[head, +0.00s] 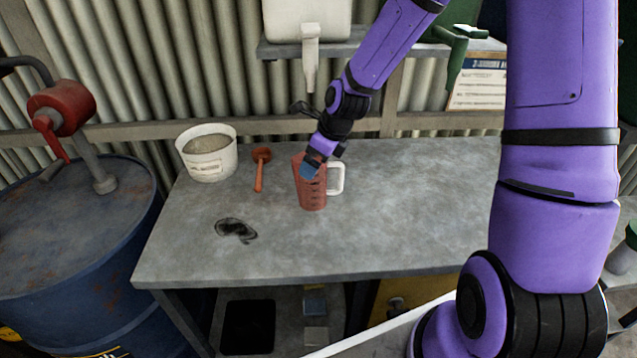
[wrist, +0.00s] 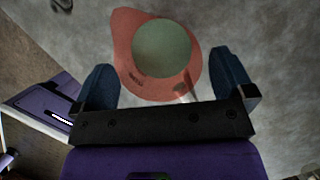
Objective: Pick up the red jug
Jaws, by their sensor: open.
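The red jug (head: 313,190) stands upright on the grey workbench (head: 400,220), with a white handle on its right side in the head view. In the wrist view the red jug (wrist: 128,60) shows from above, with a round grey-green area inside its rim. My gripper (head: 312,168) is at the jug's upper part in the head view and covers some of it. In the wrist view my gripper (wrist: 168,85) is open, one blue finger on each side of the jug's near part. I cannot tell whether either finger touches it.
A blue drum (head: 75,250) with a red pump (head: 62,105) is at the left. The bench's right side is clear.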

